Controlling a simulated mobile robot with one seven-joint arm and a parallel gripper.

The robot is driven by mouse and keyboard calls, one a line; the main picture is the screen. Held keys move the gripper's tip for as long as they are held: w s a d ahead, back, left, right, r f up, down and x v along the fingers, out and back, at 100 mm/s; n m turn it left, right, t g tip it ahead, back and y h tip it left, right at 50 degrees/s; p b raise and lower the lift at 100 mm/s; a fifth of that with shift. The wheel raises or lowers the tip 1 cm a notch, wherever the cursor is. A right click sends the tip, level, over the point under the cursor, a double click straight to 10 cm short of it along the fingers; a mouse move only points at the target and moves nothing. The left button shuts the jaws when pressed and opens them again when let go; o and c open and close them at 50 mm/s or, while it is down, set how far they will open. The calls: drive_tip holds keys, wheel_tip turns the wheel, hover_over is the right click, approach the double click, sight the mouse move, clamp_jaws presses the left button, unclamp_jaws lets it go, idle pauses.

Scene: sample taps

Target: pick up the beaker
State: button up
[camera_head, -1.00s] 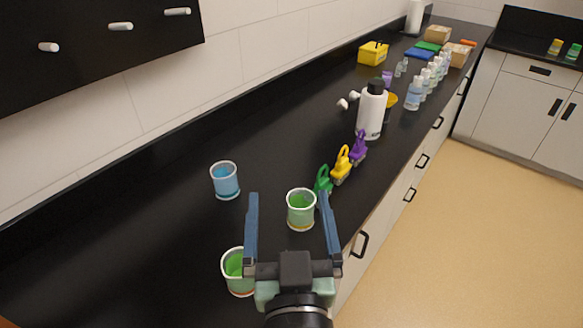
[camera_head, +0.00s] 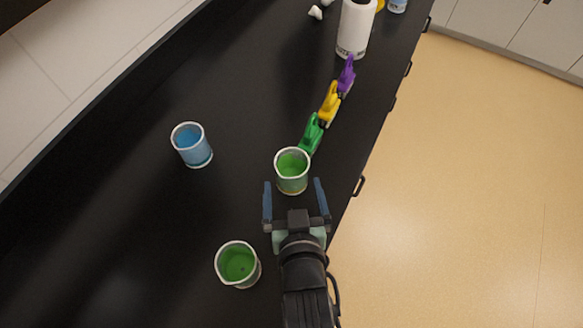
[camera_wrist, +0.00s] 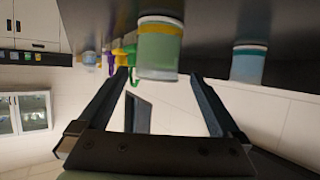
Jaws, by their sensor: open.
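Three beakers stand upright on the black counter. A beaker with green liquid (camera_head: 291,172) is straight ahead of my gripper (camera_head: 293,187). One with blue liquid (camera_head: 192,146) is farther left, and another with green liquid (camera_head: 238,265) is nearer, left of my wrist. My gripper is open and empty, its fingers apart at about the width of the middle green beaker. In the wrist view, which looks upside down, that green beaker (camera_wrist: 158,50) is just beyond the fingertips and lined up between them. The blue beaker (camera_wrist: 249,64) shows to the right there.
Small green (camera_head: 311,134), yellow (camera_head: 329,104) and purple (camera_head: 346,76) items stand in a row behind the middle beaker. A white bottle (camera_head: 355,28) is beyond them.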

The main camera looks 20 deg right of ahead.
sight(290, 159)
drive_tip(key=shift+p+x, duration=0.5)
drive_tip(key=shift+x, duration=3.15)
drive_tip(key=shift+s+d+f, duration=0.1)
drive_tip(key=c, duration=1.2)
